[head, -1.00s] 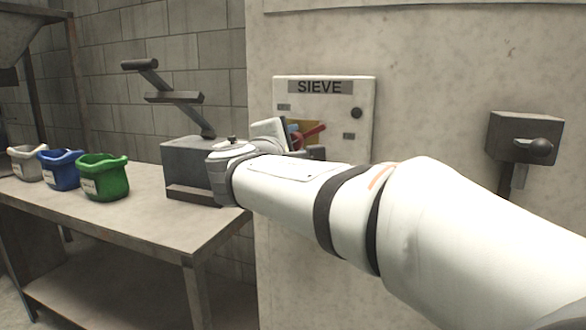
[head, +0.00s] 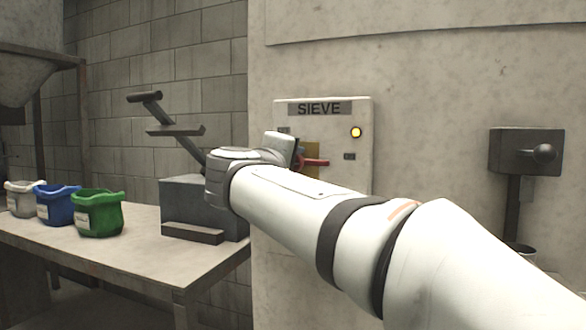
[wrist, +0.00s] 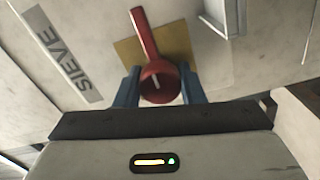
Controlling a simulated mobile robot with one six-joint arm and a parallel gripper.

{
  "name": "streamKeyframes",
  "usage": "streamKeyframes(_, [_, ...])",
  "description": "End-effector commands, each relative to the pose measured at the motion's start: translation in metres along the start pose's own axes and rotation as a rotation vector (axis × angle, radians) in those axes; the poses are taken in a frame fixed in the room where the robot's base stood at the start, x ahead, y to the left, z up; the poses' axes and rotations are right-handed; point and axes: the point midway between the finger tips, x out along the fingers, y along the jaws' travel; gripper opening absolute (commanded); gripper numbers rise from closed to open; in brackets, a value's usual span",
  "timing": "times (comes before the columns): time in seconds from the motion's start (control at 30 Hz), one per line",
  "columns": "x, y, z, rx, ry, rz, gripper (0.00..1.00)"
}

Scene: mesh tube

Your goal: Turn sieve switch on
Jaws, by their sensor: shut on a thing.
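The sieve panel (head: 338,118) is a pale box on the wall, marked SIEVE. Its red switch handle (head: 316,162) points right, about level, over a yellow plate (head: 313,149). The round lamp (head: 356,132) on the panel glows yellow. In the wrist view, the blue fingers of my gripper (wrist: 160,88) are shut on the round hub of the red switch (wrist: 145,35), one on each side. The lever sticks out beyond the fingers. In the head view, my wrist and arm hide the fingers and the panel's lower left.
A table (head: 120,254) at left carries a grey bag (head: 22,201), a blue bag (head: 56,206), a green bag (head: 97,214) and a grey device (head: 202,207) with a raised lever. A dark wall box (head: 525,150) with a knob is at right.

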Motion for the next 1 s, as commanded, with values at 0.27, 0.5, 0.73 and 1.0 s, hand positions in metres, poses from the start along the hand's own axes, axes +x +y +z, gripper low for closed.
streamKeyframes(0.27, [0.000, -0.002, 0.000, 0.003, -0.001, -0.003, 0.13])
streamKeyframes(0.5, [0.000, -0.001, 0.000, 0.002, -0.001, -0.002, 0.50])
streamKeyframes(0.73, [0.000, 0.000, 0.000, 0.002, -0.001, -0.001, 0.57])
streamKeyframes(1.0, [-0.019, 0.002, -0.001, 0.003, 0.003, -0.001, 0.57])
